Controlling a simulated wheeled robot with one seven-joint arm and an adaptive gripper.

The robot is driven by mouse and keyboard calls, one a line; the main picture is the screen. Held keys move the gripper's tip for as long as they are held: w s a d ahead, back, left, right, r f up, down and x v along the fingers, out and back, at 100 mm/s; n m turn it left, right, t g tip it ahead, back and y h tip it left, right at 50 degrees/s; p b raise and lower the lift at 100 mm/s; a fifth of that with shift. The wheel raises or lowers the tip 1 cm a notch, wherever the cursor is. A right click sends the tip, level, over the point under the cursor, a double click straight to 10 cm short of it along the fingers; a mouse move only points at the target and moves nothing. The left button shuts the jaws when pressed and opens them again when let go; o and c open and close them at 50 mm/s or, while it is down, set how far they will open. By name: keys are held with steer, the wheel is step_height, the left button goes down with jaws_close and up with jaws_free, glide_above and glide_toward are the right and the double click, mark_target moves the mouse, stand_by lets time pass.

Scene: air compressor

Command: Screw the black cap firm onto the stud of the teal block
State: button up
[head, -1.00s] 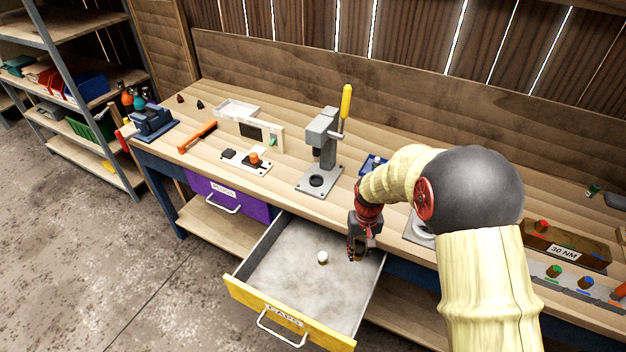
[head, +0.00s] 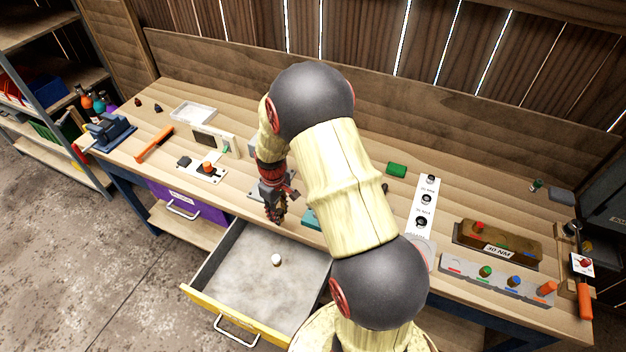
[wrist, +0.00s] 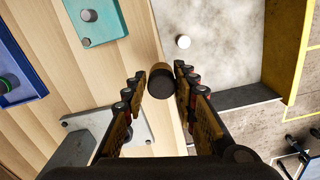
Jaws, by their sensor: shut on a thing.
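My gripper (head: 275,212) is above the front edge of the bench, near the drawer's back end. In the wrist view its fingers (wrist: 161,88) are shut on the black cap (wrist: 160,86), a dark cylinder with a brownish side. The teal block (wrist: 97,22) lies on the bench, ahead and to the left of the cap in the wrist view, apart from it. Its stud (wrist: 89,15) shows as a small grey round on top. In the head view the teal block (head: 310,219) is just right of my gripper, partly hidden by my arm.
The yellow-fronted drawer (head: 222,318) stands open with a white cap (head: 277,260) inside. A green block (head: 397,170) and a labelled white strip (head: 424,205) are farther right.

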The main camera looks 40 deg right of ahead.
steer(key=s+d+r+n+p, duration=0.1)
steer(key=s+d+r+p, duration=0.5)
steer(key=d, duration=0.4)
steer(key=shift+d+r+p, duration=0.25)
steer(key=shift+r+p, duration=0.05)
steer(key=shift+p, duration=0.2)
steer(key=shift+s, duration=0.1)
steer(key=shift+m, duration=0.8)
steer(key=shift+s+f+b, duration=0.1)
steer(key=shift+f+b, duration=2)
steer(key=shift+f, duration=0.75)
steer(key=shift+f+b, duration=1)
steer(key=shift+f, duration=0.3)
steer(key=o, duration=1.2)
steer(key=shift+c, duration=0.2)
steer(key=shift+o, duration=0.5)
